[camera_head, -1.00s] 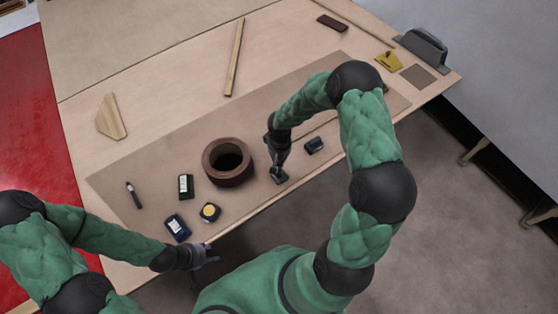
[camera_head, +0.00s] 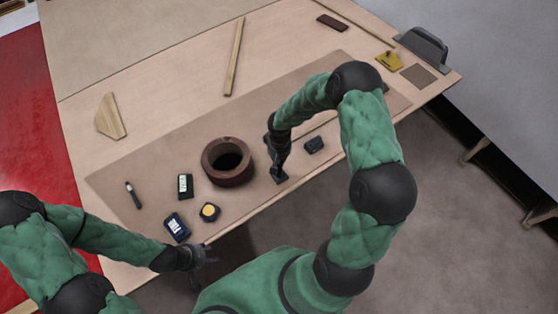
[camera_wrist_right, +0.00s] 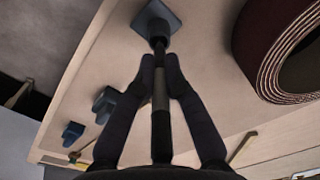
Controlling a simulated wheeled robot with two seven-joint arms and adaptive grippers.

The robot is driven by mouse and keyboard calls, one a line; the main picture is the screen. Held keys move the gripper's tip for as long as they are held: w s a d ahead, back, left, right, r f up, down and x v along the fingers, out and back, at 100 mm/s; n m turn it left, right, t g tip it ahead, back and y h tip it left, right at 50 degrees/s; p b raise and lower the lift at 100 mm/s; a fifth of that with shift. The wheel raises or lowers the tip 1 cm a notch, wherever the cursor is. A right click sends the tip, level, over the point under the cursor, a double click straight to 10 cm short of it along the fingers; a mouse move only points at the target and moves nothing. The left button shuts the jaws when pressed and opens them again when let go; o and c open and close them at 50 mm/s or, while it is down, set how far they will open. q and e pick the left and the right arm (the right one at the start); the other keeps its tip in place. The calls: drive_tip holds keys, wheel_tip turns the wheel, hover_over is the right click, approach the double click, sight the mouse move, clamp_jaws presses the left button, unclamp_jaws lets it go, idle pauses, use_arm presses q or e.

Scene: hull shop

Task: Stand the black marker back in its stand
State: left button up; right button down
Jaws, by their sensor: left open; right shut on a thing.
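The black marker (camera_wrist_right: 161,95), dark with a grey band, is in the jaws of my right gripper (camera_wrist_right: 160,75). The small square-based stand (camera_wrist_right: 157,18) is just beyond its far end in the right wrist view. The marker's end meets or overlaps the stand's socket, and I cannot tell how deep it sits. In the head view my right gripper (camera_head: 280,163) is directly over the stand (camera_head: 279,180), and the marker is mostly hidden. My left gripper (camera_head: 197,262) is open and empty off the table's front edge.
The mat's right part is fairly clear.

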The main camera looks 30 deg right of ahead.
drive_tip(key=shift+f+b, duration=1.35)
drive_tip(key=shift+b, duration=0.75)
idle(3.1)
drive_tip(key=c, duration=1.2)
unclamp_jaws()
drive_tip(key=shift+c, duration=0.2)
drive_tip(key=shift+r, duration=0.1)
wheel_tip(320, 180, up, 12)
drive_tip(key=shift+f, duration=0.1)
drive_tip(key=shift+s, duration=0.1)
